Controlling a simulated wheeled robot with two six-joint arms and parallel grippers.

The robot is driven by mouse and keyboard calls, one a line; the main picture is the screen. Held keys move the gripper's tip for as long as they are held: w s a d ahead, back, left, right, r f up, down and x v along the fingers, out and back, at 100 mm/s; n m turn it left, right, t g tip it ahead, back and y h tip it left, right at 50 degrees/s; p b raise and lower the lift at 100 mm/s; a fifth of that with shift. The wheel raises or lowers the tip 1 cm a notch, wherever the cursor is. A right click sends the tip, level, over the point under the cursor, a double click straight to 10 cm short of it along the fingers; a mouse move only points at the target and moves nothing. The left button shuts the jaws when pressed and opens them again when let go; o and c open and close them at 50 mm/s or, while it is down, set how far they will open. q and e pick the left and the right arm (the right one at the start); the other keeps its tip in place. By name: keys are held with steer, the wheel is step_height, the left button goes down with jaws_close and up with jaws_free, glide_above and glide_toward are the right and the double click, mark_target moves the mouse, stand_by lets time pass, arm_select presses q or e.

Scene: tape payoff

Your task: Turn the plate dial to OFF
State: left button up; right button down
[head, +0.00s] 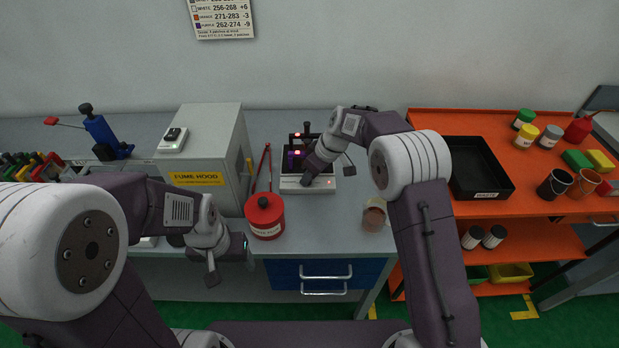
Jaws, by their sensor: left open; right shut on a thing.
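The plate (325,183) is a pale, low unit on the grey bench, with a dark rack and red-lit blocks (297,154) at its back. My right gripper (306,181) reaches down to the plate's front from the right and is shut on its dial. The gripper covers the dial, so its setting and markings cannot be read. My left gripper (225,266) is open and empty, low at the bench's front edge, left of the drawers.
A red canister (265,216) stands just left of the plate, beside the fume hood (198,180). A small cup (374,215) stands to the right. An orange cart (430,121) carries a black tray (483,195), jars and cups. A blue clamp (101,132) stands at far left.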

steer(key=shift+n, duration=0.5)
steer(key=c, duration=1.5)
jaws_free()
steer(key=shift+r, duration=0.1)
steer(key=v, duration=0.9)
steer(key=shift+w, duration=0.15)
